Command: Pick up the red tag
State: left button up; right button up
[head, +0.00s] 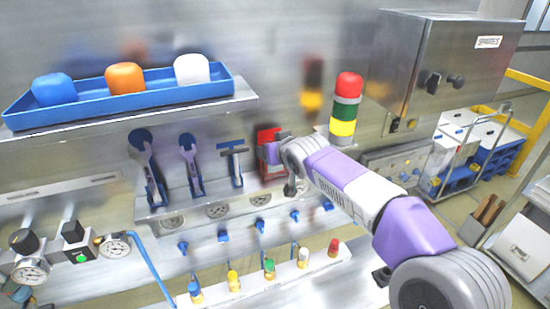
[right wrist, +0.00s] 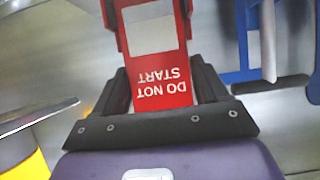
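The red tag (head: 266,136) is at the right end of the tool ledge in the head view, partly hidden by my right gripper (head: 272,152). In the right wrist view the tag (right wrist: 163,72) shows upside-down white "DO NOT START" lettering and a pale panel. It lies between the two dark fingers of my right gripper (right wrist: 162,88), one finger on each side. The fingers stand apart by about the tag's width, and I cannot tell whether they press on it. My left gripper is not in view.
Blue-handled tools (head: 189,166) hang left of the tag. A stack light (head: 345,105) stands close to its right. Above is a shelf with a blue tray (head: 120,97) of coloured blocks. Below are small blue valves (head: 222,236) and a row of coloured-cap bottles (head: 268,268).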

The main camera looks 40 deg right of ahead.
jog(key=c, duration=0.5)
jog(key=shift+c, duration=0.2)
jog(key=shift+r, duration=0.15)
